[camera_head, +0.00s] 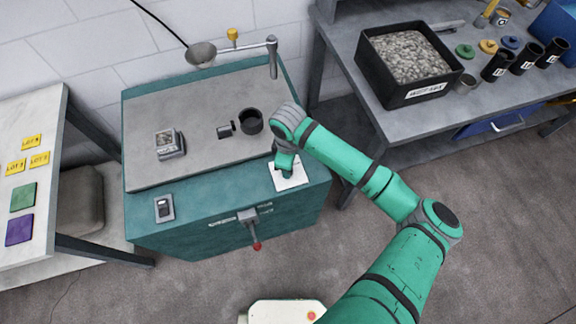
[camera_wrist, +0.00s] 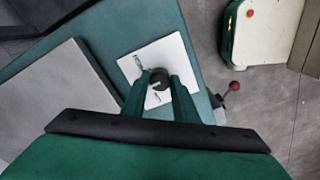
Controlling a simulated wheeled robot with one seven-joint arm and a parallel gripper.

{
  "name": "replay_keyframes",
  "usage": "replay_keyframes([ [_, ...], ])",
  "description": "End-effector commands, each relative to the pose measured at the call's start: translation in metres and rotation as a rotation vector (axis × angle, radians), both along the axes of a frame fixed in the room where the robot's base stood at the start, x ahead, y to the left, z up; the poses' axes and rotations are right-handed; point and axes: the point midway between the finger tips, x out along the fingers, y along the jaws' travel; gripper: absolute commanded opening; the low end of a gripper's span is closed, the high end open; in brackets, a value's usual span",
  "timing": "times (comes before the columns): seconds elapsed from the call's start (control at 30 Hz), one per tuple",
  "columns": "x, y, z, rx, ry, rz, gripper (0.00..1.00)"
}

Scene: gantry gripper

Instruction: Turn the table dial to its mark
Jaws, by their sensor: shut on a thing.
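The dial's white plate (camera_head: 293,175) lies on the front right corner of the teal machine table, with my arm's end right over it. In the wrist view the dial (camera_wrist: 159,77) is a dark round knob in the middle of the white plate (camera_wrist: 178,52). My gripper (camera_wrist: 160,84) has one finger on each side of the knob and is shut on it. Small dark markings show on the plate above left of the knob and below it; I cannot read them. In the head view my gripper (camera_head: 286,172) hides the knob.
The teal machine table (camera_head: 225,215) carries a rocker switch (camera_head: 164,208), a small grey block (camera_head: 169,144) and a black cup (camera_head: 251,121). A red-tipped lever (camera_head: 256,245) sticks out in front. A black bin of gravel (camera_head: 408,60) stands on the right bench. Left of the machine is a table with coloured cards.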

Motion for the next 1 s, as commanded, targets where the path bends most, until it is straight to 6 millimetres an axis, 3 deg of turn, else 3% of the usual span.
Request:
replay_keyframes([
  [0.53,-0.0001,-0.0004,0.0006,-0.001,0.000,-0.027,0.04],
  [0.57,-0.0001,-0.0004,0.0006,-0.001,0.000,-0.027,0.29],
  [0.63,-0.0001,-0.0004,0.0006,-0.001,0.000,-0.026,0.45],
  [1.0,0.0002,-0.0001,0.0037,0.000,-0.001,-0.026,0.45],
])
